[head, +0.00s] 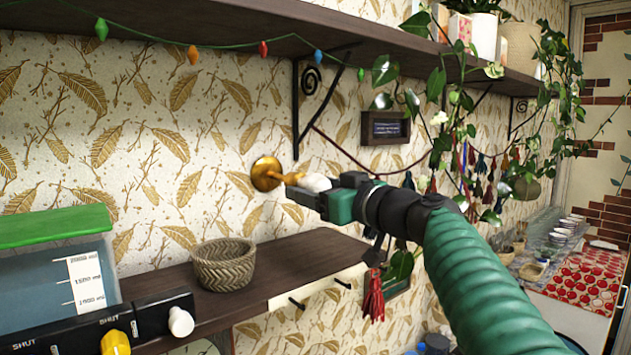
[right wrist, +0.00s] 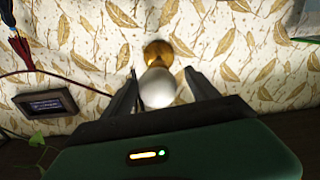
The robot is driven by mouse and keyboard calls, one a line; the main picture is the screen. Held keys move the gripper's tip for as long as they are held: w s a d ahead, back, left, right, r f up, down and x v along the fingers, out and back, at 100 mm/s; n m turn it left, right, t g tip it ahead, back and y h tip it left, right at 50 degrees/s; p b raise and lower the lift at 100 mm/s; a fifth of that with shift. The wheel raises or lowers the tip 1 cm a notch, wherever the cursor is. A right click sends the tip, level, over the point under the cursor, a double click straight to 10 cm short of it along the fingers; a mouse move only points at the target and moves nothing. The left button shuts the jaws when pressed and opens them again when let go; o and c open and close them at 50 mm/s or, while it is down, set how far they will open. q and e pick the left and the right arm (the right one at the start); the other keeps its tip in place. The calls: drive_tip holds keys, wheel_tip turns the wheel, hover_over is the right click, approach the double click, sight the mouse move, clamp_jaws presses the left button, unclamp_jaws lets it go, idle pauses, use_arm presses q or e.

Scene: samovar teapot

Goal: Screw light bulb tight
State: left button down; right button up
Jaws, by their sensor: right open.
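A white light bulb (head: 315,183) sits in a brass wall socket (head: 267,174) on the feather-patterned wall. In the right wrist view the bulb (right wrist: 158,88) points toward my camera, with the brass socket (right wrist: 158,52) behind it. My right gripper (head: 300,196) is at the bulb, and its fingers stand apart on either side of it. In the right wrist view a gap shows between the bulb and the right-hand finger; contact at the left-hand finger is hard to tell. How far the bulb is threaded in is hidden. My left gripper is not in view.
A dark upper shelf (head: 230,20) with a string of coloured lights runs above. A woven basket (head: 223,264) stands on the lower shelf (head: 300,262). A green-lidded tank (head: 55,260) is at left. Hanging plants and tassels (head: 485,175) are right of the gripper.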

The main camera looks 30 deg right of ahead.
drive_tip(key=shift+s+d, duration=0.1)
drive_tip(key=shift+d, duration=0.35)
drive_tip(key=shift+c, duration=0.2)
drive_tip(key=shift+d+f, duration=0.1)
drive_tip(key=shift+c, duration=2.6)
drive_tip(key=shift+a, duration=0.45)
drive_tip(key=c, duration=0.5)
drive_tip(key=shift+c, duration=1)
drive_tip(key=shift+d, duration=0.15)
drive_tip(key=shift+c, duration=0.5)
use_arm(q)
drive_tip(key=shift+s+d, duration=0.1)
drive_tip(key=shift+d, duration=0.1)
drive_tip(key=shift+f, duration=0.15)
